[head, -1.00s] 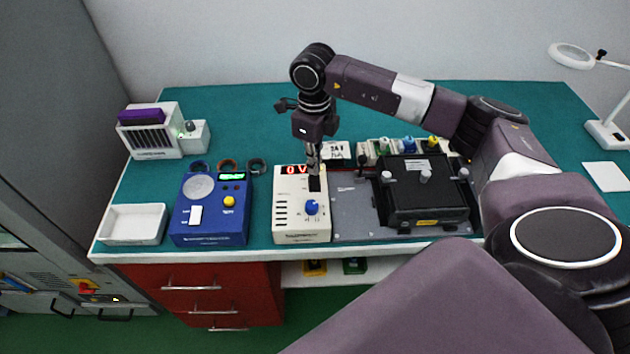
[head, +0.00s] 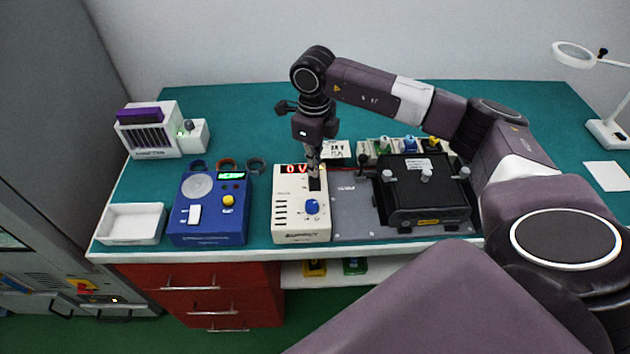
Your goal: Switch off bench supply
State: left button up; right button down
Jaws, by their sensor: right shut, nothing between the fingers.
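The bench supply (head: 290,222) is a cream box at the front middle of the bench. My left gripper is not in view.
A blue meter box (head: 210,230) stands left of the supply and a white tray (head: 132,224) further left. A grey plate (head: 350,212) with a black fixture (head: 425,195) is close on the right.

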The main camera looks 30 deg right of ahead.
jog(key=shift+f+b, duration=0.35)
jog(key=shift+f, duration=0.15)
jog(key=shift+r+p, duration=2.1)
jog(key=shift+r, duration=1.5)
jog(key=shift+s+f, duration=0.1)
jog(key=shift+f, duration=0.05)
